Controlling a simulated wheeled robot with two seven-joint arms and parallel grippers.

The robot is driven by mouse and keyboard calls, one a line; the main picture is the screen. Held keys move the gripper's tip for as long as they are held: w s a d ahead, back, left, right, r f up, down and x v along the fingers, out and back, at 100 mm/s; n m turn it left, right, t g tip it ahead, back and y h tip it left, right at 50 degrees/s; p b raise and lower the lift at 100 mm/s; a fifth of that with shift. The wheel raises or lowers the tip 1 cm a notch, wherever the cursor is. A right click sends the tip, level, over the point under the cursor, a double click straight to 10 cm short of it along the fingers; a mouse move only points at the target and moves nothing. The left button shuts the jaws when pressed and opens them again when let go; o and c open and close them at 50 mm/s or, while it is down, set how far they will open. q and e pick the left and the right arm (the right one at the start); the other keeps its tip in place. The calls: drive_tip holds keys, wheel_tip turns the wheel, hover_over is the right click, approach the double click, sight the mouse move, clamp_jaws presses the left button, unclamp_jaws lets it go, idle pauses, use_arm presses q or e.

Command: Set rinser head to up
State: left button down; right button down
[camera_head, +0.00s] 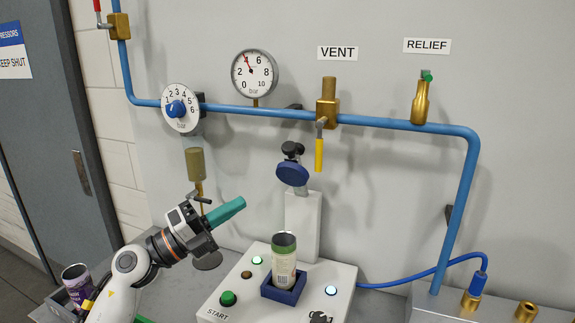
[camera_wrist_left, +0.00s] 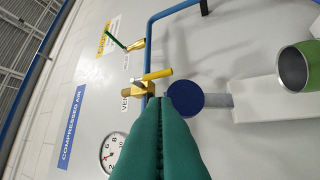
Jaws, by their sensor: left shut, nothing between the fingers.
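The rinser head appears to be the round blue disc (camera_head: 292,173) with a black knob (camera_head: 292,149) above it, on a white post (camera_head: 302,222) behind the can. The disc is tilted; I cannot tell its exact setting. My left gripper (camera_head: 239,204) has teal fingers, shut and empty, left of the post and lower than the disc, apart from it. In the left wrist view the fingers (camera_wrist_left: 160,106) point toward the blue disc (camera_wrist_left: 185,99), which shows just beyond their tips. My right gripper is not in view.
An open green-banded can (camera_head: 283,262) stands in a blue holder (camera_head: 284,292) on the white button box (camera_head: 228,312). A blue pipe (camera_head: 260,112) with a yellow-handled vent valve (camera_head: 319,154) runs above. A purple can (camera_head: 77,284) stands at lower left.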

sight(298, 174)
use_arm(q)
drive_tip(key=w+a+r+p+x, duration=0.1)
drive_tip(key=p+x, duration=0.4)
drive_tip(key=x, duration=0.7)
drive_tip(key=shift+w, duration=0.65)
drive_tip(key=shift+a, duration=0.15)
